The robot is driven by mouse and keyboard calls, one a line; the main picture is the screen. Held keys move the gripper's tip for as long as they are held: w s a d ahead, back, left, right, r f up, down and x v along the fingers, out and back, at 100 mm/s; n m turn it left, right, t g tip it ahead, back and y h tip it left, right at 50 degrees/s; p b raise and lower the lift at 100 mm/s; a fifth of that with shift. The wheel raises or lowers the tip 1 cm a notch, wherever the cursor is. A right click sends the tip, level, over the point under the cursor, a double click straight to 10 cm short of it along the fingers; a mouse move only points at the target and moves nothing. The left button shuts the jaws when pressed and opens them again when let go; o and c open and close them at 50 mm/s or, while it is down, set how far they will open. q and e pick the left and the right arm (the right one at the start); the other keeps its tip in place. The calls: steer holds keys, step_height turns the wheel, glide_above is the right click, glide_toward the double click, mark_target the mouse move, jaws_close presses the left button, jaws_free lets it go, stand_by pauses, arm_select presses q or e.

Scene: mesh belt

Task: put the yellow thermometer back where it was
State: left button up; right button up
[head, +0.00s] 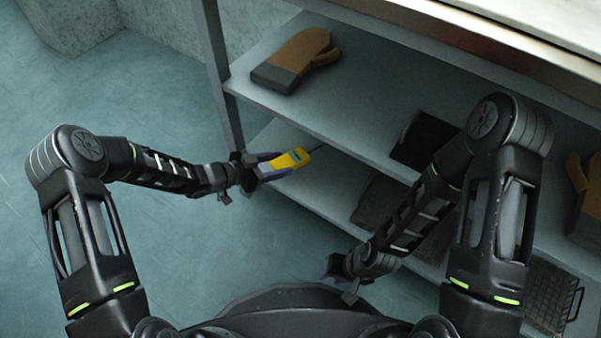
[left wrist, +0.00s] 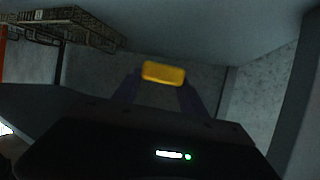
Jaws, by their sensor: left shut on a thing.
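The yellow thermometer (head: 290,159) has a small dark display and a thin dark probe pointing right, away from my gripper. My left gripper (head: 272,167) is shut on the thermometer and holds it at the left end of the lower shelf (head: 318,191), near the shelf's front edge. Whether the thermometer touches the shelf cannot be told. In the left wrist view the yellow end of the thermometer (left wrist: 163,73) shows between the fingers. My right gripper (head: 343,276) hangs low in front of the shelves, with its fingers partly hidden.
A brown and grey mitt (head: 296,61) lies on the upper shelf (head: 370,90). A dark flat item (head: 424,138) and a grey folded item (head: 380,203) lie to the right. Another mitt (head: 582,196) and a wire basket (head: 551,293) are at far right. A shelf post (head: 222,85) stands close behind my left gripper.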

arm_select(q)
step_height(320, 180, down, 6)
steer(key=b, duration=0.2)
steer(key=shift+b, duration=0.3)
steer(key=shift+f, duration=0.15)
step_height(320, 180, down, 4)
steer(key=shift+r+b, duration=0.15)
steer(key=shift+b, duration=0.65)
